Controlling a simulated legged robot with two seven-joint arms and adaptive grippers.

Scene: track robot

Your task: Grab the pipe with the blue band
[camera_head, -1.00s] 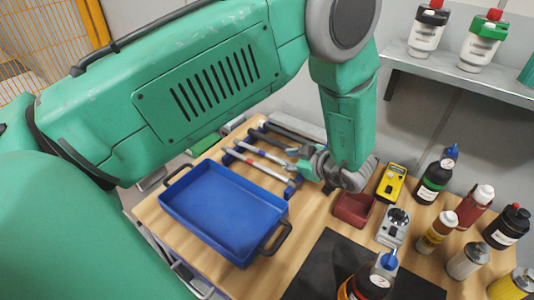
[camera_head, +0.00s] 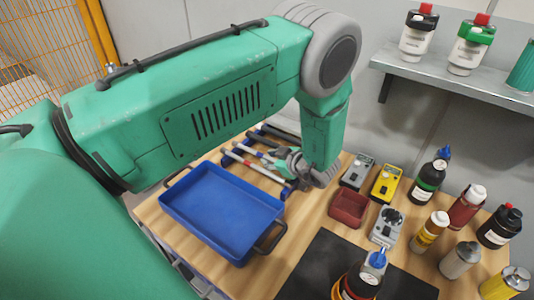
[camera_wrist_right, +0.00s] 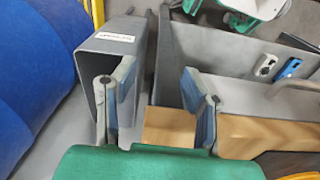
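Several pipes lie side by side on a blue holder at the back of the wooden table. The pipe with the blue band (camera_head: 246,146) lies between a pipe with a red band (camera_head: 246,163) and a dark pipe behind. My left gripper (camera_head: 279,157) reaches down over the right ends of these pipes. Its fingers are small and partly hidden by the wrist, so I cannot tell whether they are open or touching a pipe. My right gripper (camera_wrist_right: 158,84) is open in the right wrist view, with nothing between its fingers.
A blue tray (camera_head: 222,208) stands in front of the pipes. A red bin (camera_head: 348,208), grey and yellow meters and several bottles stand to the right. A shelf (camera_head: 455,80) holds containers. In the right wrist view, a grey bin (camera_wrist_right: 118,50) stands beside the right gripper.

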